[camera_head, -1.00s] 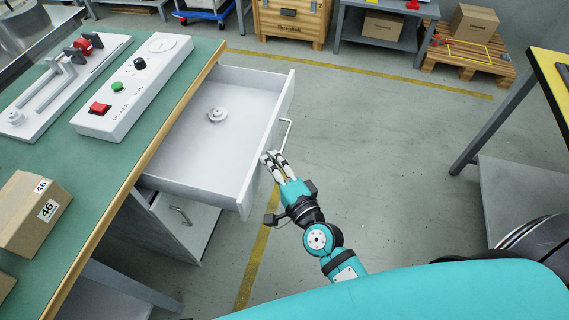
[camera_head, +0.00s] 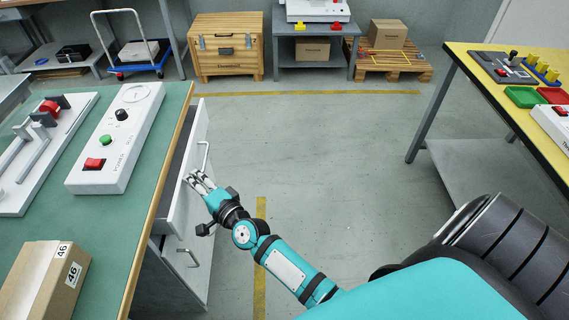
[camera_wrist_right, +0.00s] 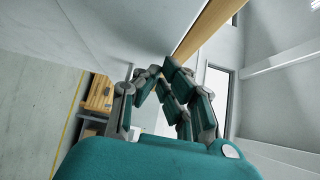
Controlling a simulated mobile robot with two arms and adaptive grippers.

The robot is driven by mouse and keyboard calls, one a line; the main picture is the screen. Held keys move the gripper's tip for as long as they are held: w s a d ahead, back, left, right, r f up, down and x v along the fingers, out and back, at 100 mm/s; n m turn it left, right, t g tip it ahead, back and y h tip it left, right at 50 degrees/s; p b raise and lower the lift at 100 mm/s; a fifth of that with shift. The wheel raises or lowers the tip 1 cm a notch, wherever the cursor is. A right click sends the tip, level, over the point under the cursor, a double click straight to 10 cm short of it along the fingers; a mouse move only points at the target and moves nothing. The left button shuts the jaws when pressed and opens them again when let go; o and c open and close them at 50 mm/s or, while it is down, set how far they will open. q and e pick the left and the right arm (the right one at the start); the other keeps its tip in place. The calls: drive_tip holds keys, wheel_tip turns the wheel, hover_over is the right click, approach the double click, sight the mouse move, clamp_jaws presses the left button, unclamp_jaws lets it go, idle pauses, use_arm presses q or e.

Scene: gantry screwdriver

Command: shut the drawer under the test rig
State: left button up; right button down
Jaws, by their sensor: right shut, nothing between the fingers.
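The drawer (camera_head: 180,208) under the green workbench top (camera_head: 140,215) stands slightly open, with its pale grey front just beyond the bench edge and a dark gap behind it. Its inside is mostly hidden. Its bar handle (camera_head: 205,157) shows on the front. The white rig plate (camera_head: 40,165) with grey fixtures and a white control box (camera_head: 118,140) sit on the bench above. My right gripper (camera_head: 195,179) is shut and empty, its fingertips at the drawer front below the handle; contact is unclear. It also shows in the right wrist view (camera_wrist_right: 165,75). My left gripper is out of view.
A lower cabinet with a handle (camera_head: 188,257) is below the drawer. A cardboard box (camera_head: 42,285) sits on the bench's near part. A yellow-topped table (camera_head: 480,85) stands at right. The floor (camera_head: 310,150) between is clear.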

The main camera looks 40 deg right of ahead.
drive_tip(key=shift+w+a, duration=0.15)
drive_tip(key=shift+a, duration=0.1)
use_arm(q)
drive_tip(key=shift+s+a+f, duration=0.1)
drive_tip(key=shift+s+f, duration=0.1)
